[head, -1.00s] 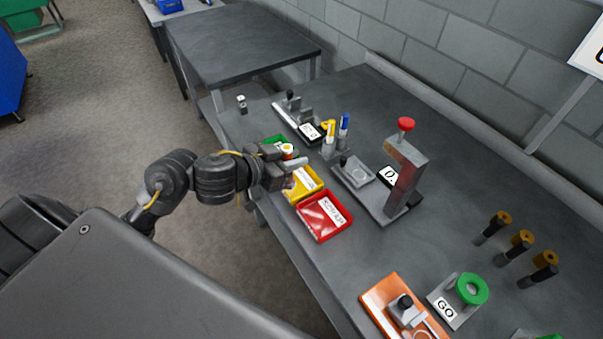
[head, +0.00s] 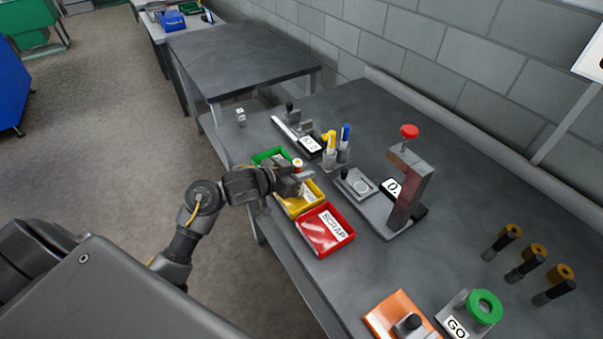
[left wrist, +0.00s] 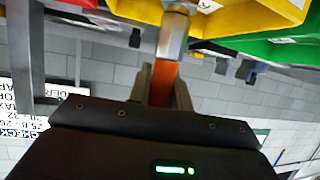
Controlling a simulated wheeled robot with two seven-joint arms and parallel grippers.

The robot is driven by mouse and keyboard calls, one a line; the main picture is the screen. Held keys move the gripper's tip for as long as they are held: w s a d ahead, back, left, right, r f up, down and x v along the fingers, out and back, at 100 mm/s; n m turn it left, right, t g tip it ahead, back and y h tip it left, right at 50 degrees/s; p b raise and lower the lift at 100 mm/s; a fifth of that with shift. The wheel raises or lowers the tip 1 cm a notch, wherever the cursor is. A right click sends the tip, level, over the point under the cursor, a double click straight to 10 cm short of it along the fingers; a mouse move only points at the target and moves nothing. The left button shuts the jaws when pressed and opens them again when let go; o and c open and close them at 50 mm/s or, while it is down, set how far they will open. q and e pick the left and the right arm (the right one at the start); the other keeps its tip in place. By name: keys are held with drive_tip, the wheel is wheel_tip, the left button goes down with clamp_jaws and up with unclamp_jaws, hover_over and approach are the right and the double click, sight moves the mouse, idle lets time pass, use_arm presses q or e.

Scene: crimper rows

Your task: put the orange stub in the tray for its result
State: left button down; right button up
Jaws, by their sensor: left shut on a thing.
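The green tray (head: 262,156) lies behind the yellow one, and the red tray (head: 318,245) marked SCRAP lies in front. The yellow tray (left wrist: 240,18) and green tray (left wrist: 285,52) also show in the left wrist view. The gripper hides part of the yellow tray. My right gripper is out of view.
A grey press with a red knob (head: 409,131) stands right of the trays. Yellow and blue markers (head: 345,134) stand behind it. An orange fixture (head: 385,312), a green ring on a GO block (head: 484,304) and several dark rods with brown tops (head: 534,252) are nearer.

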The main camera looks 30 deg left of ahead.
use_arm(q)
drive_tip(key=shift+f, duration=0.15)
drive_tip(key=shift+f, duration=0.1)
drive_tip(key=c, duration=1.3)
unclamp_jaws()
drive_tip(key=shift+r, duration=0.25)
drive_tip(key=p+v, duration=0.1)
drive_tip(key=v, duration=1.1)
